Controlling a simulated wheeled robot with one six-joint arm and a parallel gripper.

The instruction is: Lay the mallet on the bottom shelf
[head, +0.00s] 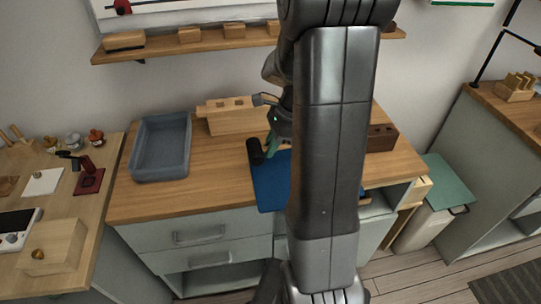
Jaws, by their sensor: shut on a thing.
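My gripper (271,142) is over the wooden worktop, at the left edge of the blue mat, partly hidden by my arm. It is shut on what looks like the mallet. The black, rounded mallet head (255,152) shows just left of the fingers; its handle is hard to make out. Below the drawers, an open bottom shelf (222,281) shows at the foot of the grey cabinet, its right part hidden by my arm. I cannot tell whether the mallet touches the worktop.
A grey-blue tray (137,160) stands left on the worktop (150,204). A wooden block with holes (228,120) is at the back. The blue mat (268,184) lies under my arm. A bin with a green lid (449,184) stands right. A wall shelf (160,50) hangs above.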

